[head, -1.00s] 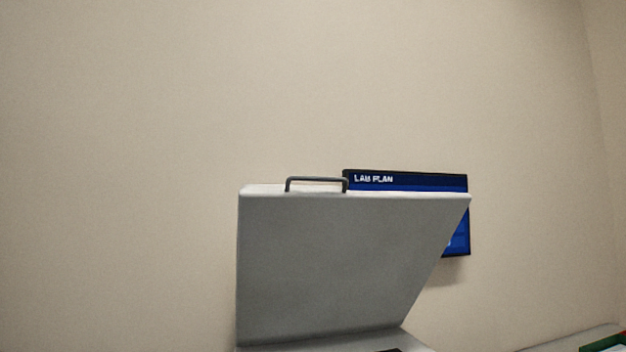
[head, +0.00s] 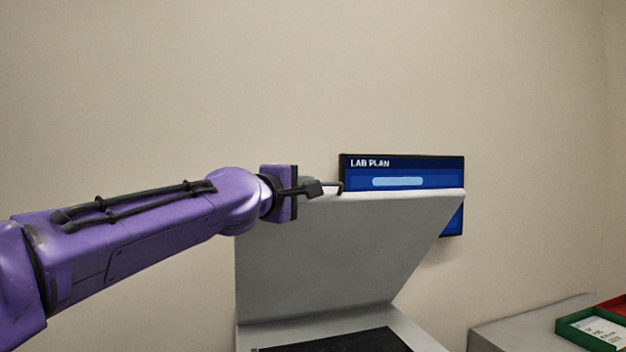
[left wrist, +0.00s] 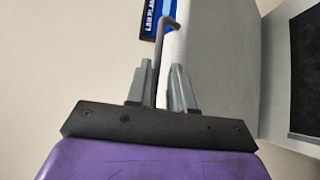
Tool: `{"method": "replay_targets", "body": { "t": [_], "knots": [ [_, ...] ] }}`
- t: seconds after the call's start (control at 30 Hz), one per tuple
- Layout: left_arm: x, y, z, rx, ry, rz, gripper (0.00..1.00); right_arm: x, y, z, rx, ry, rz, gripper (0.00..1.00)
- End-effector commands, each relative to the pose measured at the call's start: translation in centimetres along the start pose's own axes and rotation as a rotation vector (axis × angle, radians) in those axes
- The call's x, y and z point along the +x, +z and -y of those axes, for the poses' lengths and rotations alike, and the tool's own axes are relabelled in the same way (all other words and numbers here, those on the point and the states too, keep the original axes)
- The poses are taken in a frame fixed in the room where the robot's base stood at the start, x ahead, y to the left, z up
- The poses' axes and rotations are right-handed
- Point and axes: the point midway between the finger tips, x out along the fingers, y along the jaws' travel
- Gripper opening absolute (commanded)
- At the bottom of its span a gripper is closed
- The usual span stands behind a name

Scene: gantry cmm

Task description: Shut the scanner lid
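The scanner lid (head: 330,260) stands raised and tilted, its pale grey underside facing me in the head view. Its thin dark handle (head: 341,187) is at the top edge, partly hidden by my left gripper. My left gripper (head: 318,188) is at the handle. In the left wrist view the handle bar (left wrist: 160,45) runs between the two fingers (left wrist: 162,72), with a small gap showing beside it, so the fingers look open around it. The scanner base (head: 415,335) with its dark bed (head: 340,342) is below the lid. My right gripper is not in view.
A blue "LAB PLAN" board (head: 400,170) hangs on the wall behind the lid. At the right, a grey surface (head: 510,328) holds a green tray (head: 567,326) and a red one (head: 612,303).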

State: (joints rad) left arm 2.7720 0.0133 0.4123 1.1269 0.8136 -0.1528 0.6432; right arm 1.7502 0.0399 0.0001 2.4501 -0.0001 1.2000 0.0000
Motion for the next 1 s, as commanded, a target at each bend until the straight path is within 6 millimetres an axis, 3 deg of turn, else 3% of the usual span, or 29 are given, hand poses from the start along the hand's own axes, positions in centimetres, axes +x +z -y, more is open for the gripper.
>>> {"method": "replay_targets", "body": {
  "t": [0.03, 0.2, 0.53, 0.57, 0.6, 0.77, 0.87, 1.0],
  "knots": [
    [1.2, 0.0, -0.7, -0.001, -0.002, 0.000, 0.22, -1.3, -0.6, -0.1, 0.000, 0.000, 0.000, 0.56],
    [3.6, -0.1, -0.5, 0.000, -0.001, -0.001, 0.22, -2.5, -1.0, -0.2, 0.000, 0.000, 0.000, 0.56],
    [4.3, -0.1, -0.1, 0.000, 0.000, -0.001, 0.22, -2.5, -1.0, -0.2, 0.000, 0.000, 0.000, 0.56],
    [4.3, -0.1, -0.1, 0.000, 0.000, -0.001, 0.15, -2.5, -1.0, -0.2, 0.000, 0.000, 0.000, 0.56],
    [4.3, -0.1, -0.1, 0.000, 0.000, -0.001, 0.02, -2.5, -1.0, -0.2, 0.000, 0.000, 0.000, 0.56],
    [4.3, 0.0, 0.0, 0.000, 0.000, -0.001, 0.00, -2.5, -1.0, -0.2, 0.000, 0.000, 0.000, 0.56],
    [4.1, 0.2, 0.5, 0.004, 0.003, -0.001, 0.00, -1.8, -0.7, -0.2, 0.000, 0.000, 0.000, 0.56],
    [3.1, 1.1, 2.3, 0.022, 0.023, 0.000, 0.00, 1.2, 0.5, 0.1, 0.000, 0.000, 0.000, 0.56]
  ]
}}
